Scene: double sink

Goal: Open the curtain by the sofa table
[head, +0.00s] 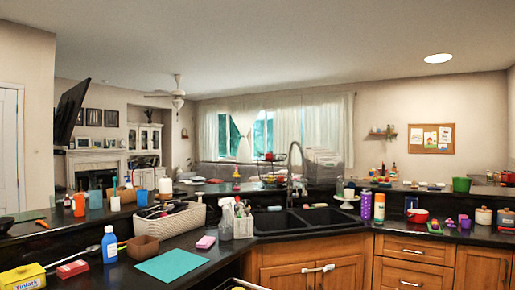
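White sheer curtains (324,123) hang across the wide window (263,132) on the far wall. They are parted in places, and blue-green glass shows between the panels left of the middle. The right panel hangs down over the right end of the window. A grey sofa back (205,170) seems to show below the curtains, partly hidden by the counter. I cannot make out a sofa table. Neither of my grippers is in view.
A dark counter with a double black sink (305,219) and wooden cabinets (413,262) stands between me and the window. Bottles, a white basket (170,221) and a teal board (172,265) crowd it. A ceiling fan (178,94) hangs at the left back.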

